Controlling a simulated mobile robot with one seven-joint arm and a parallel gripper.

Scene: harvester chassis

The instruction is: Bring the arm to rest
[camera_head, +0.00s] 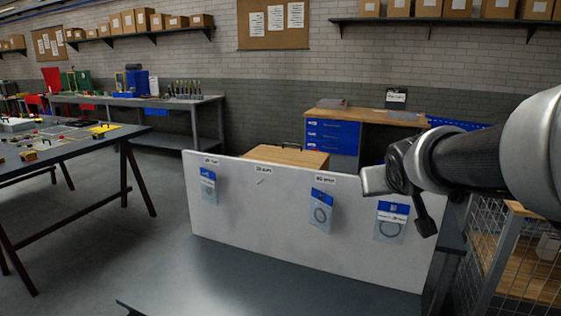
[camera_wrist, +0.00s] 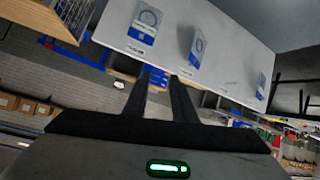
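My gripper (camera_head: 395,205) is at the end of my arm, which reaches in from the right edge of the head view. It hangs in the air in front of the right part of a white board (camera_head: 262,225), near its top edge. In the wrist view, my gripper's two dark fingers (camera_wrist: 162,78) stand apart with nothing between them; only background shows in the gap. The wrist view is tilted, with the board in its upper part. I cannot tell the exact distance from gripper to board.
Blue-and-white packets hang on the board, at left (camera_head: 208,186), middle (camera_head: 321,210) and right (camera_head: 391,220). A dark table (camera_head: 215,280) lies before it. A wire cage (camera_head: 495,265) stands at right. A workbench (camera_head: 75,145) is at left. Open floor (camera_head: 100,215) lies between.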

